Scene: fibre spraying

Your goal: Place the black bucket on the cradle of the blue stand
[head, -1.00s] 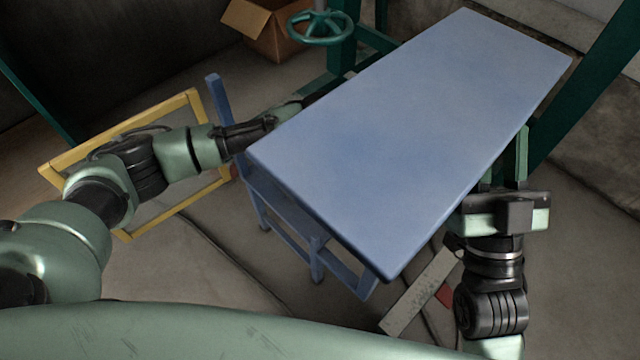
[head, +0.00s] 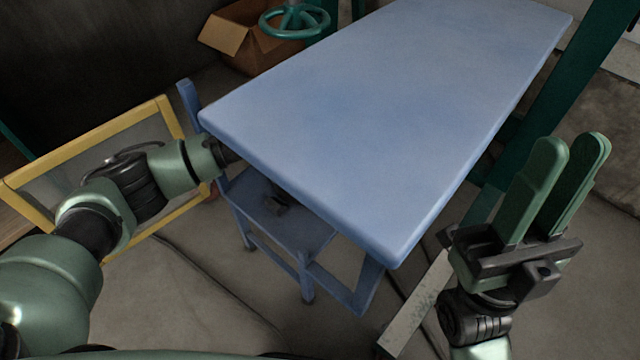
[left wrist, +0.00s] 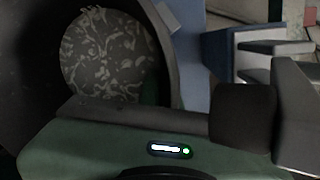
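A blue stand with legs, an upright post and a low shelf (head: 275,215) is at left centre of the head view, partly under a large blue panel (head: 380,120). My left arm reaches in from the left, and the panel hides its gripper there. In the left wrist view, the black bucket (left wrist: 25,75) fills the left side, its mouth facing the camera and speckled grey material inside. A dark green finger (left wrist: 150,88) lies inside against the bucket wall, so the left gripper appears shut on it. My right gripper (head: 571,148) is open and empty, fingers pointing up. I cannot make out the cradle.
A yellow frame (head: 85,140) stands behind my left arm. An open cardboard box (head: 240,38) and a green handwheel (head: 295,20) are behind the panel. Green posts stand at the right. A grey plank (head: 415,305) lies on the floor beside my right arm.

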